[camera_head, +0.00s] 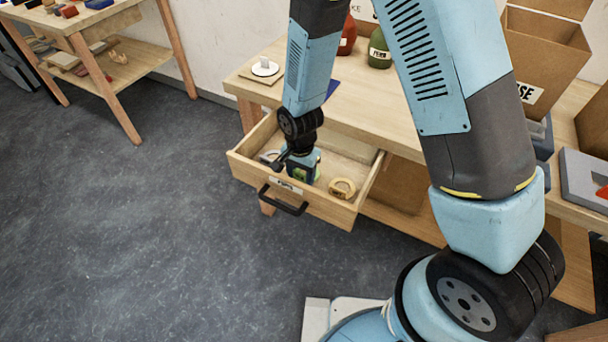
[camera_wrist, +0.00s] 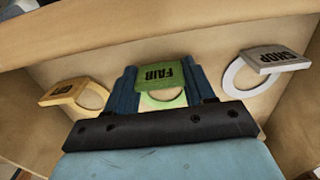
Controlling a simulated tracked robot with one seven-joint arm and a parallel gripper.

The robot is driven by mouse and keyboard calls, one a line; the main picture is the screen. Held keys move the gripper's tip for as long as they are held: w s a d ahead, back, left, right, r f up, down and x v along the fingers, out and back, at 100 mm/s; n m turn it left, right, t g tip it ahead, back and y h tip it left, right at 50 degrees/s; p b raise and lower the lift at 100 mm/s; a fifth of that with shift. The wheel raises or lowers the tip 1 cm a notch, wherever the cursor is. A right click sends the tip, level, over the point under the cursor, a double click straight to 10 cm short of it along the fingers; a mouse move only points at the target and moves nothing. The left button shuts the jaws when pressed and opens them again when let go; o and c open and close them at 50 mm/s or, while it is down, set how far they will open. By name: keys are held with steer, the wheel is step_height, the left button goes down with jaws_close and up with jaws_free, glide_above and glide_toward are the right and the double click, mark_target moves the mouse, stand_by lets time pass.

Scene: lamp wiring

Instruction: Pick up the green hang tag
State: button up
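The green hang tag (camera_wrist: 163,76), with a plate lettered FAIR and a pale green ring (camera_wrist: 163,99), is in the open drawer (camera_head: 328,206). My gripper (camera_wrist: 163,82) is down in the drawer, with one finger on each side of the green plate. The fingers look very close to its edges; I cannot tell whether they press on it. Part of the ring is hidden behind the gripper's dark body. In the head view, my gripper (camera_head: 302,166) reaches into the drawer, and a bit of the green tag (camera_head: 299,174) shows there.
In the wrist view, a yellow tag (camera_wrist: 63,92) lies left of the green one and a white tag (camera_wrist: 272,60), lettered SHOP, lies right. The drawer's walls surround them closely. The workbench top (camera_head: 365,98) is behind, with a green vessel (camera_head: 380,48) and a red one (camera_head: 347,36).

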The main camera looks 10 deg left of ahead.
steer(key=c, duration=0.5)
steer(key=shift+c, duration=0.2)
